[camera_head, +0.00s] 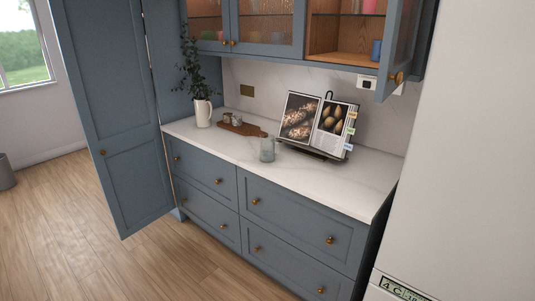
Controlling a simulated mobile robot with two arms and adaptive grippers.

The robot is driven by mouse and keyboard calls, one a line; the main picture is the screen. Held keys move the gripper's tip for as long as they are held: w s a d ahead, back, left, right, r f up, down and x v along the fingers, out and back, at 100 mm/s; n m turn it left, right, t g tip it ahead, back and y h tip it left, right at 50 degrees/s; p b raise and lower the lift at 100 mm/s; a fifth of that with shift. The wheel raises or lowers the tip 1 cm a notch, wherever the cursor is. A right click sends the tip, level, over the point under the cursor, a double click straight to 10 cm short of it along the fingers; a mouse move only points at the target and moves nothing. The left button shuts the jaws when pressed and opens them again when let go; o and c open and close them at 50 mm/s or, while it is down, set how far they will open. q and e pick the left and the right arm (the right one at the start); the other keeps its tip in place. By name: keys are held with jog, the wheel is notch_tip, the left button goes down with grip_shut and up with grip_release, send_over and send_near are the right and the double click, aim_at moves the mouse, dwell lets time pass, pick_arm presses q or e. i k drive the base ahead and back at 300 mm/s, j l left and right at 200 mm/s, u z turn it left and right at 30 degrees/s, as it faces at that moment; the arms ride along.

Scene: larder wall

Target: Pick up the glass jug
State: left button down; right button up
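A small see-through vessel that looks like the glass jug (267,149) stands upright on the white countertop (340,185), near the middle of its length. It is in front of an open cookbook and to the right of a wooden board. Its handle and spout are too small to make out clearly. Neither of my grippers shows in the head view, and nothing touches the jug.
The open cookbook (316,122) on a stand is close behind the jug. A wooden board (241,127) with small jars and a white pitcher (203,113) of greenery stand left. An upper cabinet door (403,55) hangs open at right. The right counter is clear.

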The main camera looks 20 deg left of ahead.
aim_at(268, 155)
jog(key=i+j+u, duration=0.15)
jog(key=i, duration=0.25)
jog(key=i+j+u, duration=0.1)
jog(key=i+j, duration=0.2)
jog(key=i+j+u, duration=0.15)
jog(key=i, duration=0.35)
